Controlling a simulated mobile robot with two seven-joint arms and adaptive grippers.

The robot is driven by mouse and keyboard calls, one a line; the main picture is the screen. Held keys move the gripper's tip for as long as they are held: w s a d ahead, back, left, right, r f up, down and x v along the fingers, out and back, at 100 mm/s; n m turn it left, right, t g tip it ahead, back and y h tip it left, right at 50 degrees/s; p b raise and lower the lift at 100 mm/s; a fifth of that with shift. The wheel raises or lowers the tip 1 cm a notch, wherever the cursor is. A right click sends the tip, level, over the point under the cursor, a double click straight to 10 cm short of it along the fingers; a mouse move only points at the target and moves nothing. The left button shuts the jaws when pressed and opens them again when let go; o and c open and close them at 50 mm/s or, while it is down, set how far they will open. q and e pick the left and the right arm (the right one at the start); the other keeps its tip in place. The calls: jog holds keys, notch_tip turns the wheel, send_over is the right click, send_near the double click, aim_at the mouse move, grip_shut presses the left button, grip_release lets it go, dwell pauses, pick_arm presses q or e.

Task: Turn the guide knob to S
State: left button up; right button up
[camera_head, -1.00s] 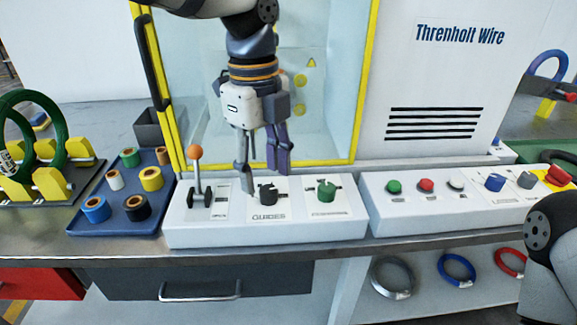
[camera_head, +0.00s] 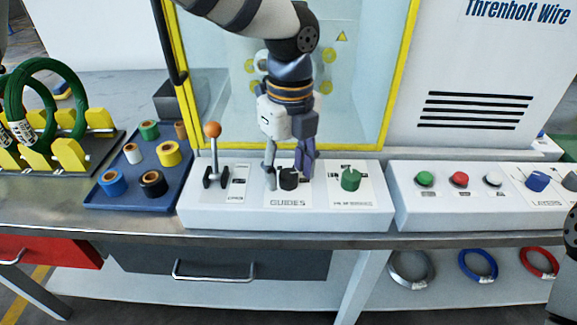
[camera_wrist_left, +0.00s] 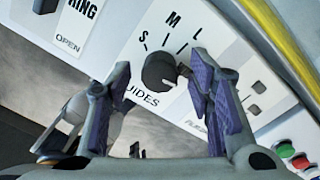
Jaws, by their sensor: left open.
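The black guide knob (camera_head: 289,179) stands on the white panel labelled GUIDES. In the left wrist view the knob (camera_wrist_left: 160,71) shows near the middle, with the letters S, M and L printed around its far side. I cannot tell which letter it points to. My left gripper (camera_head: 289,174) points down at the knob, open, with one finger on each side. In the left wrist view its fingers (camera_wrist_left: 163,85) partly frame the knob; I cannot tell whether they touch it. My right gripper is not in view.
A lever with an orange ball (camera_head: 212,130) stands left of the knob, and a green knob (camera_head: 351,179) stands close on the right. A blue tray (camera_head: 133,196) of spools lies further left. A glass door with a yellow frame (camera_head: 400,80) rises behind.

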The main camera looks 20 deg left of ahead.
pick_arm(q)
grip_shut()
